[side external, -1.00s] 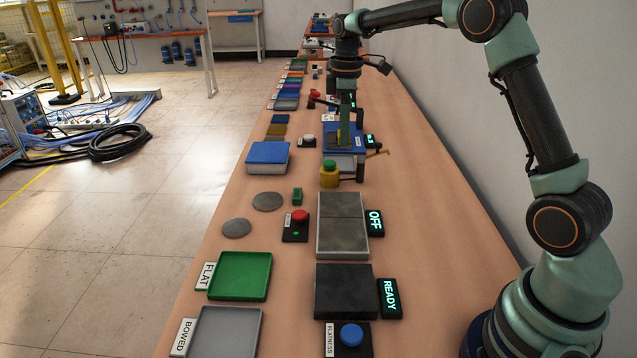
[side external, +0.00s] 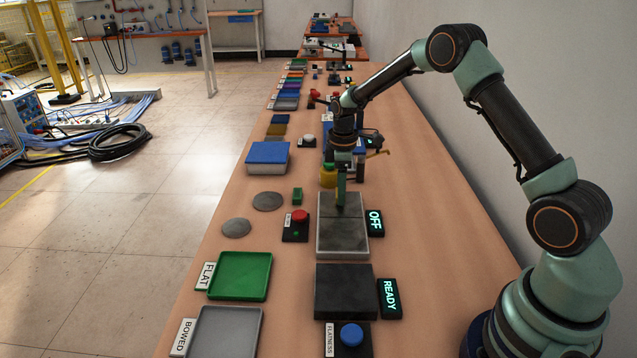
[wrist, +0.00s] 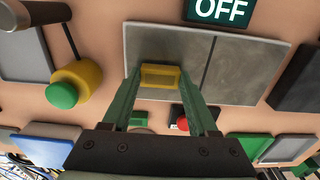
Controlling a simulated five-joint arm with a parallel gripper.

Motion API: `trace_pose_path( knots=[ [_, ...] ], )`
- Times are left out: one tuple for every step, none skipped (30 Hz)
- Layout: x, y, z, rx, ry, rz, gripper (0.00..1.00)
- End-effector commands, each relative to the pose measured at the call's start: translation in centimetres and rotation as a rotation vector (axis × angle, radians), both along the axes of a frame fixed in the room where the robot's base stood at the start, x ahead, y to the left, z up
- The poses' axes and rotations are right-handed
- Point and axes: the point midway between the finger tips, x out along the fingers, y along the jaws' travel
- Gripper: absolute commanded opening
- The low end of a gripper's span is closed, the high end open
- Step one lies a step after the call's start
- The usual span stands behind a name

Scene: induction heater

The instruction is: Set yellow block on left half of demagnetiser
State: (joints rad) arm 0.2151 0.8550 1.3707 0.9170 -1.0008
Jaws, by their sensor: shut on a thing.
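The yellow block (wrist: 160,77) shows in the wrist view between the green fingertips of my gripper (wrist: 160,80). My gripper is shut on it. In the side view my gripper (side external: 341,203) points down over the far half of the demagnetiser (side external: 342,238), a grey plate split across its middle; the block is hardly visible there. In the wrist view the block is over the left half of the demagnetiser (wrist: 245,70), left of the dividing line. I cannot tell whether the block touches the plate. The sign (side external: 375,223) beside it reads OFF.
A red button (side external: 299,216) and a small green block (side external: 297,195) are left of the plate. A yellow post with a green button (wrist: 62,94) stands close beyond its far end. A dark plate (side external: 346,291) with a READY sign lies nearer.

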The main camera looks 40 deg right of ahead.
Motion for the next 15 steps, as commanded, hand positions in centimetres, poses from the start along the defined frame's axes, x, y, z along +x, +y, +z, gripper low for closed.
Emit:
trace_pose_path(
  knots=[
    [0.03, -0.01, -0.45, 0.000, -0.001, 0.000, 0.00],
    [0.06, -0.01, -0.55, -0.001, -0.002, 0.000, 0.00],
    [0.07, -0.01, -0.59, -0.001, -0.004, 0.000, 0.00],
    [0.08, -0.02, -0.56, -0.001, -0.004, 0.000, 0.00],
    [0.08, -0.01, -0.54, -0.001, -0.004, 0.000, 0.00],
    [0.08, -0.01, -0.52, -0.001, -0.004, 0.000, 0.00],
    [0.08, -0.01, -0.52, -0.001, -0.004, 0.000, 0.00],
    [0.08, -0.01, -0.51, -0.001, -0.004, 0.000, 0.00],
    [0.08, -0.02, -0.54, -0.001, -0.004, 0.000, 0.00],
    [0.07, -0.01, -0.59, -0.001, -0.004, 0.000, 0.00],
    [0.07, -0.01, -0.68, -0.001, -0.002, 0.000, 0.00],
    [0.06, -0.01, -0.81, -0.001, -0.002, 0.000, 0.00],
    [0.03, -0.01, -0.88, 0.000, -0.001, 0.000, 0.63],
    [0.04, -0.01, -0.84, 0.000, -0.001, 0.000, 0.75],
    [0.03, -0.01, -0.83, 0.000, -0.001, 0.000, 0.89]
  ],
)
